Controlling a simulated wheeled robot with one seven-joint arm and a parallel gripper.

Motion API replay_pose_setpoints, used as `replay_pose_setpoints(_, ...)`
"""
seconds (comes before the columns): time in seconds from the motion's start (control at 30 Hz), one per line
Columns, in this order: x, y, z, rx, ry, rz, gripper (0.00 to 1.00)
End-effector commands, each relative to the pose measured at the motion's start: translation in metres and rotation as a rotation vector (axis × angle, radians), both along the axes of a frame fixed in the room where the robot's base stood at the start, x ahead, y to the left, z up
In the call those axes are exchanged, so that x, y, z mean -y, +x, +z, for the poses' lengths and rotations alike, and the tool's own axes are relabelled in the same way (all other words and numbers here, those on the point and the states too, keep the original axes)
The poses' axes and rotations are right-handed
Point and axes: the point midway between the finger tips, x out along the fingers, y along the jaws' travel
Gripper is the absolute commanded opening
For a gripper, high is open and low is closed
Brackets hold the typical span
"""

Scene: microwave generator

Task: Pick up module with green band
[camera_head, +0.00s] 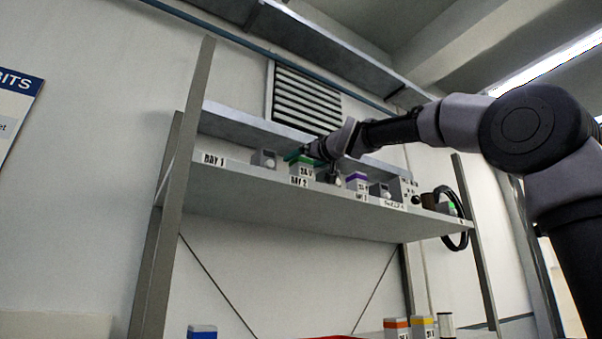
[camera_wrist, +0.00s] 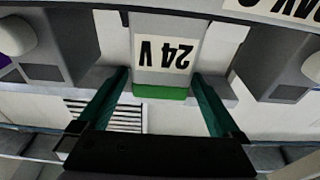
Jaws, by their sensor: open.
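The module with the green band (camera_head: 302,170) stands on the upper shelf, in the bay marked BAY 2. In the wrist view the same module (camera_wrist: 168,42) is upside down, with a 24 V label and its green band (camera_wrist: 160,92) toward me. My gripper (camera_head: 303,155) is at the module's top in the head view. In the wrist view my gripper (camera_wrist: 158,98) is open, with one green-tinted finger on each side of the module and gaps between. I cannot tell whether a finger touches it.
Grey units with round knobs flank the module on the shelf (camera_head: 320,211); one is at left (camera_head: 264,158). A purple-banded module (camera_head: 357,181) stands to the right. A higher shelf (camera_head: 250,125) runs above and behind. Blue (camera_head: 202,332), orange (camera_head: 396,328) and yellow (camera_head: 422,326) banded modules are below.

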Motion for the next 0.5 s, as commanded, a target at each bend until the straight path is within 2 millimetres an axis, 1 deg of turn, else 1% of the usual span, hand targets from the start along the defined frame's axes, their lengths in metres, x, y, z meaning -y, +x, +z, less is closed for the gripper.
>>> replay_pose_setpoints(0.1, -0.0051, 0.0070, 0.0013, 0.000, 0.000, 0.000, 1.00)
replay_pose_setpoints(0.33, -0.0053, 0.0076, 0.0018, 0.000, 0.000, 0.000, 1.00)
replay_pose_setpoints(0.37, -0.0053, 0.0076, 0.0017, 0.000, 0.000, 0.000, 0.92)
replay_pose_setpoints(0.4, -0.0052, 0.0077, 0.0017, 0.000, 0.000, 0.000, 0.77)
replay_pose_setpoints(0.47, -0.0052, 0.0077, 0.0017, 0.000, 0.000, 0.000, 0.54)
replay_pose_setpoints(0.5, -0.0051, 0.0076, 0.0017, 0.000, 0.000, 0.000, 0.39)
